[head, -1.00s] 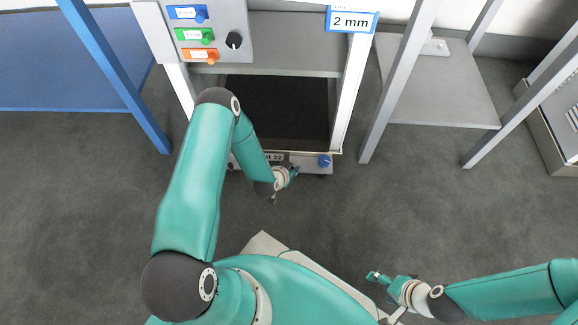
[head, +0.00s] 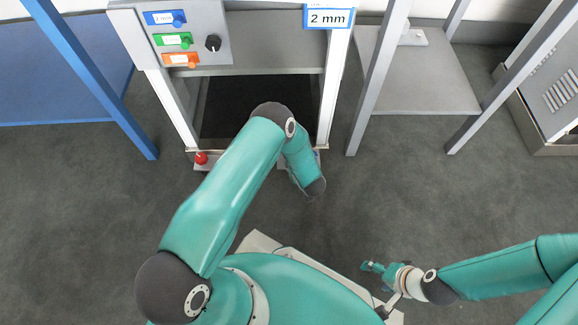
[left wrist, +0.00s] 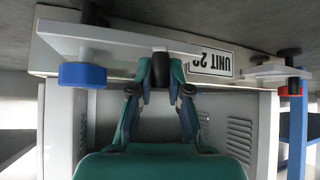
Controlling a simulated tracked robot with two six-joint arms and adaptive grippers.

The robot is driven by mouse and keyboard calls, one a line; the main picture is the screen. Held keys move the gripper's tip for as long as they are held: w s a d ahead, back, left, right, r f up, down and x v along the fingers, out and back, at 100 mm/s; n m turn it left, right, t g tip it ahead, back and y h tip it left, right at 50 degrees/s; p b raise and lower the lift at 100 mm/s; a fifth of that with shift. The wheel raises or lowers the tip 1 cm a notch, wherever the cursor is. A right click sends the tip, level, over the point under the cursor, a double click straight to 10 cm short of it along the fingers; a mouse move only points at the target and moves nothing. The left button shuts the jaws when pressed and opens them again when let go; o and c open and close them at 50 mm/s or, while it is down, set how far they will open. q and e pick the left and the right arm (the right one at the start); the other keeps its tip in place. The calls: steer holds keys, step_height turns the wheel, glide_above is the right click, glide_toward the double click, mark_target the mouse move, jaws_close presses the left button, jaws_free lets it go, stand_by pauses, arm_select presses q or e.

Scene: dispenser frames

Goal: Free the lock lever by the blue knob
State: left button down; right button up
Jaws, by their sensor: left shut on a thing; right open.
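The blue knob (left wrist: 83,75) sits on a light grey bracket (left wrist: 85,38) at the left of the left wrist view. The head view hides it behind my left arm. I cannot make out the lock lever clearly. My right gripper (head: 372,267) is open and empty over the floor.
A red knob (head: 201,157) is at the left foot of the dispenser frame. A control panel with blue, green and orange knobs (head: 180,40) is above it. A grey shelf (head: 415,85) stands to the right. The floor in front is clear.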

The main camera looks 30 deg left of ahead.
arm_select(q)
steer(key=shift+w+n, duration=0.2)
steer(key=shift+n, duration=0.2)
steer(key=c, duration=1.1)
jaws_free()
steer(key=shift+d+r, duration=0.1)
steer(key=v, duration=1.1)
steer(key=shift+d+r, duration=0.2)
steer(key=shift+d, duration=0.1)
steer(key=shift+s, duration=0.1)
